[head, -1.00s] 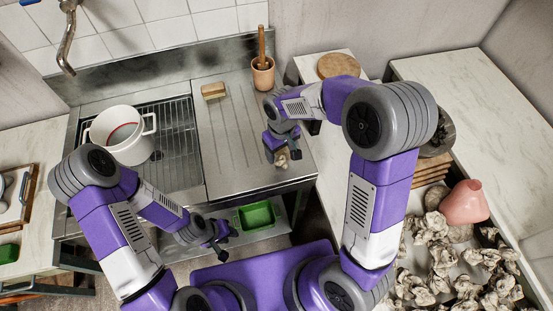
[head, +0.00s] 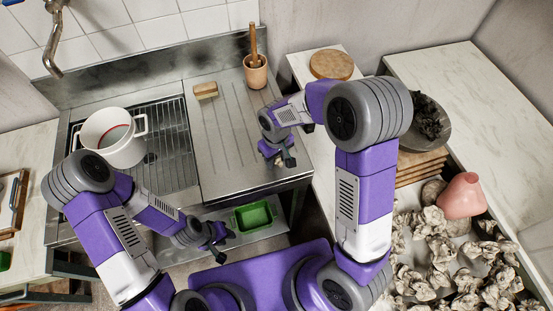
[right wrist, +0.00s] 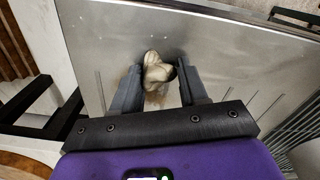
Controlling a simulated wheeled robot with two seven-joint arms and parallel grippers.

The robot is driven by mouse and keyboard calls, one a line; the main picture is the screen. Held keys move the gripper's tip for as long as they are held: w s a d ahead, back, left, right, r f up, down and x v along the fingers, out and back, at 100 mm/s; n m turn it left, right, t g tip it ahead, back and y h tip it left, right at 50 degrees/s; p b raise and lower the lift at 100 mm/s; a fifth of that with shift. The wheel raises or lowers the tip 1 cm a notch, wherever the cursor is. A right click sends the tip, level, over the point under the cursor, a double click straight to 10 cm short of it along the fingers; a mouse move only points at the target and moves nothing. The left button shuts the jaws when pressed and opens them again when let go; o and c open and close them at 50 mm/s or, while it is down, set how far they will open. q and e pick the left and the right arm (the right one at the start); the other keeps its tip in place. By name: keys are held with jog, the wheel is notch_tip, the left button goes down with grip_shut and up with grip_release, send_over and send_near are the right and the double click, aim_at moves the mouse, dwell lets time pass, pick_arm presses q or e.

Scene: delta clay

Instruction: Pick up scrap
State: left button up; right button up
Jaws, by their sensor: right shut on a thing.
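My right gripper (head: 281,160) is over the front right of the steel drainboard. In the right wrist view its fingers (right wrist: 157,82) are shut on a pale, lumpy clay scrap (right wrist: 156,70), with brownish smears on the steel around it. In the head view the gripper hides that scrap. I cannot tell whether it still touches the steel. My left gripper (head: 219,243) is empty and looks open, low in front of the sink counter. Many other pale crumpled scraps (head: 440,250) lie in a heap at the lower right.
A white pot (head: 113,145) stands on the sink rack. A sponge (head: 205,90) and a wooden mortar with pestle (head: 256,72) are on the drainboard. A green tray (head: 254,216) sits below its front edge.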

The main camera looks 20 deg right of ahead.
jog(key=shift+r, duration=0.15)
grip_shut()
notch_tip(320, 180, up, 10)
jog(key=p, duration=0.2)
jog(key=d+f+m, duration=0.1)
jog(key=f, duration=0.1)
jog(key=s+d+f+m, duration=0.1)
jog(key=d+f, duration=0.1)
jog(key=f, duration=0.1)
jog(key=d+f+m, duration=0.2)
jog(key=f, duration=0.1)
jog(key=shift+s+d+f, duration=0.15)
jog(key=shift+s, duration=0.15)
